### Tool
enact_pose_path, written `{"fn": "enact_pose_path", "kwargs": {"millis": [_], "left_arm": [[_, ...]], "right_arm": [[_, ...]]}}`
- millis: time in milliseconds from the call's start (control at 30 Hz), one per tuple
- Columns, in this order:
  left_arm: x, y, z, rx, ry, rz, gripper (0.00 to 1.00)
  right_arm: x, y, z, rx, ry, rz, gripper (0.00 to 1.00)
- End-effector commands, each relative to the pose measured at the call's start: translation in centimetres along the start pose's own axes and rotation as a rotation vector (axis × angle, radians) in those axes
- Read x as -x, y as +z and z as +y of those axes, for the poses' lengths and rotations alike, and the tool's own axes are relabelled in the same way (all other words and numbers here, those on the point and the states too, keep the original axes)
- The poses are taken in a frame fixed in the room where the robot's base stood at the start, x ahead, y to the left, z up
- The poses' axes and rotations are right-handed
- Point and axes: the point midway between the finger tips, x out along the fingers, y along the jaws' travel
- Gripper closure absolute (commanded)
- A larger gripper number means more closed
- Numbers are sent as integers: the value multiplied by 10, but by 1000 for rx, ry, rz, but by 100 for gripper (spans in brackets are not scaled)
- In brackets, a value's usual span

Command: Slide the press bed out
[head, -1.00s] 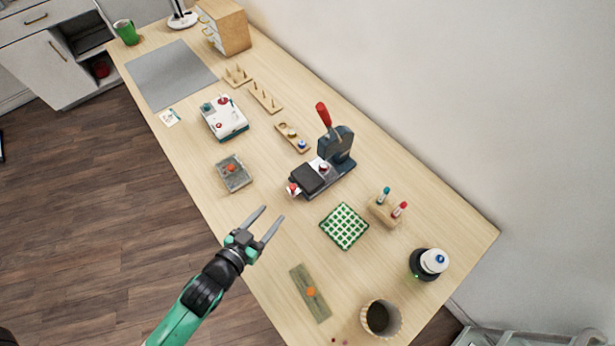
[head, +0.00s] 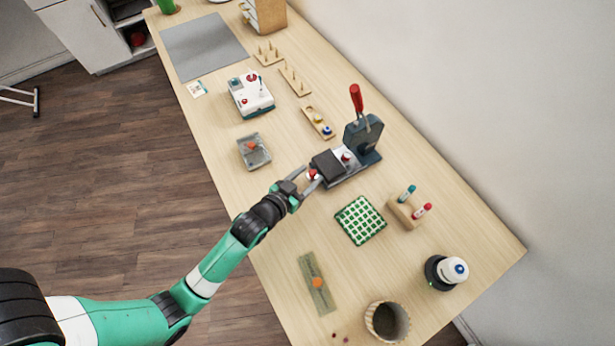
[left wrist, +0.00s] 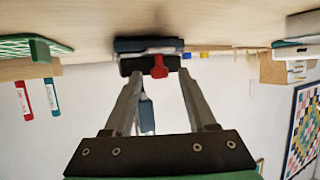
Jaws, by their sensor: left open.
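The press (head: 362,137) is dark blue-grey with a raised red lever (head: 356,98), toward the back of the table. Its bed, with a black block (head: 327,165) on top, extends toward the table's front edge and ends in a red knob (head: 313,174). My left gripper (head: 309,179) is at this front end, its fingers open. In the left wrist view the red knob (left wrist: 159,68) shows between and just beyond the spread fingertips (left wrist: 159,80). I cannot tell whether a finger touches it. My right gripper is not in view.
A green checked cloth (head: 360,220) and a holder with two pens (head: 404,213) lie right of the press. A bobbin rack (head: 319,122) is behind. Bare table lies between them.

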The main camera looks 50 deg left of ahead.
Motion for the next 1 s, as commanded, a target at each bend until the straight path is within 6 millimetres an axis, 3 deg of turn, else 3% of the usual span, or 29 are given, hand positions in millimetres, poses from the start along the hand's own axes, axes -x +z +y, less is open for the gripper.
{"fn": "enact_pose_path", "kwargs": {"millis": [167,467,1000], "left_arm": [[0,0,0,0,0,0,47],[1,0,0,0,0,0,100],[1,0,0,0,0,0,100]], "right_arm": [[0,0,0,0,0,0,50],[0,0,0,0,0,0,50],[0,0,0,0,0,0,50]]}}
